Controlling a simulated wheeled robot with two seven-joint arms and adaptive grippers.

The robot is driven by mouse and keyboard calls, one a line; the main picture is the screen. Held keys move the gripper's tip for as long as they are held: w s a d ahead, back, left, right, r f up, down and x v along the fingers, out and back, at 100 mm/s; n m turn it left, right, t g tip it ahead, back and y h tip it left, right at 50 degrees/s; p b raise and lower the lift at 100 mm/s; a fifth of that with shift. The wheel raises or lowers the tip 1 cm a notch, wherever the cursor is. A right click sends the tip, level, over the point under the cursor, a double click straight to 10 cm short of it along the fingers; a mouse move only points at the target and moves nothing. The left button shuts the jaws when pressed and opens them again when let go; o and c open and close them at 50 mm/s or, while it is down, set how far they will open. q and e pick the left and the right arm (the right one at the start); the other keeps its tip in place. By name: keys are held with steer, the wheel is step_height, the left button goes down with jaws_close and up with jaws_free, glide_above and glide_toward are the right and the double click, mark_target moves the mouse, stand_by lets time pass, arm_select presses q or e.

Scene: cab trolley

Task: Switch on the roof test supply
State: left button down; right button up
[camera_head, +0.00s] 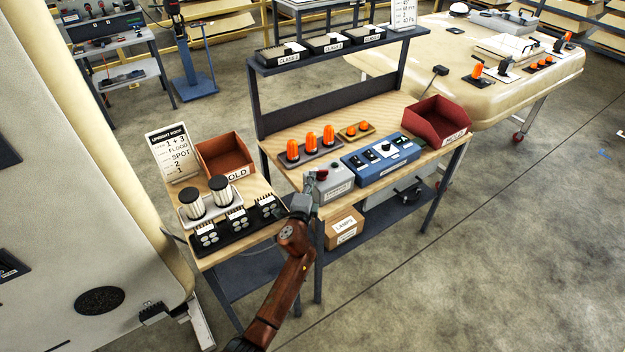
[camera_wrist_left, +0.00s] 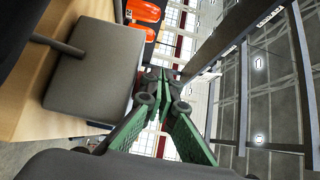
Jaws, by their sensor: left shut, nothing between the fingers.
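A small grey box (camera_head: 338,186) with a red knob (camera_head: 322,175) on top stands at the front left of the workbench. Next to it is a blue panel (camera_head: 382,158) with several switches and a dial; their labels are too small to read, so I cannot tell which unit is the roof test supply. My left gripper (camera_head: 311,180) is at the left end of the grey box, close to the red knob; I cannot tell whether it touches. In the left wrist view its green fingers (camera_wrist_left: 165,85) are together and empty, beside a grey block (camera_wrist_left: 92,70). My right gripper is not in view.
Orange lamps (camera_head: 311,147) stand behind the box, and a red bin (camera_head: 436,122) is at the bench's right end. A lower table with a rust-red bin (camera_head: 225,153) and black trays (camera_head: 237,223) is at left. A cream roof unit (camera_head: 450,65) stands behind right.

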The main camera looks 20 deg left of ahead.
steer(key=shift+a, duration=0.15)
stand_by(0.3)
arm_select(q)
steer(key=s+a+p, duration=0.2)
steer(key=s, duration=1.1)
steer(key=shift+a, duration=0.2)
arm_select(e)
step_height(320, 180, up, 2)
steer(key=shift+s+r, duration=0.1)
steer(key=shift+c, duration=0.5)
